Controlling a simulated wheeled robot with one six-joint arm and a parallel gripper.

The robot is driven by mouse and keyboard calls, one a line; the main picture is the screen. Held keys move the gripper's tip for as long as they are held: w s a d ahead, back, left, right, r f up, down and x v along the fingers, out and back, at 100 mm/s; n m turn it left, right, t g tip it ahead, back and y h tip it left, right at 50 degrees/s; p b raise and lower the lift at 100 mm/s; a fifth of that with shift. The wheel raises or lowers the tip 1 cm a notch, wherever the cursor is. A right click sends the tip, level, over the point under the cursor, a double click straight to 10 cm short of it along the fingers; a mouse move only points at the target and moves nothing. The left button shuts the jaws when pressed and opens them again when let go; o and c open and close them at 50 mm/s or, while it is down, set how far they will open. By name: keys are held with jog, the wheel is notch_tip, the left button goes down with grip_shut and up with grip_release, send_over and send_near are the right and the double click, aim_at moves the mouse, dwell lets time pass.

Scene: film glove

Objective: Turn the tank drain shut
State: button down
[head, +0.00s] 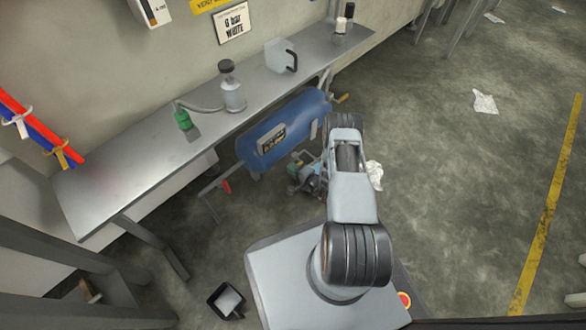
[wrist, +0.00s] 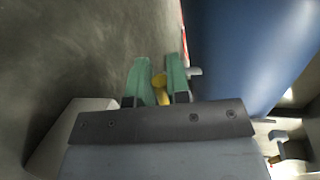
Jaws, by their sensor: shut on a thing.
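The blue tank (head: 285,122) lies under the workbench in the head view. It fills the right side of the wrist view (wrist: 245,45), close beside my gripper. In the wrist view my gripper (wrist: 161,78) has green fingers, shut on a small yellow piece (wrist: 160,82), which looks like the drain handle. A small grey stub (wrist: 194,71) sticks out beside the right finger, on the tank side. In the head view my gripper (head: 298,164) is low beside the tank, partly hidden by my arm; the drain cannot be made out there.
The steel workbench (head: 150,150) runs above the tank, with a bottle (head: 232,88) and a clear shield (head: 277,55) on it. A yellow fitting (head: 340,98) shows at the tank's far end. White paper (head: 375,174) lies near my arm. The floor to the right is mostly clear.

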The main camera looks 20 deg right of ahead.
jog(key=shift+s+f+n, duration=0.1)
jog(key=shift+f+n, duration=0.2)
jog(key=shift+n, duration=0.1)
jog(key=shift+h, duration=0.3)
jog(key=c, duration=1.1)
grip_release()
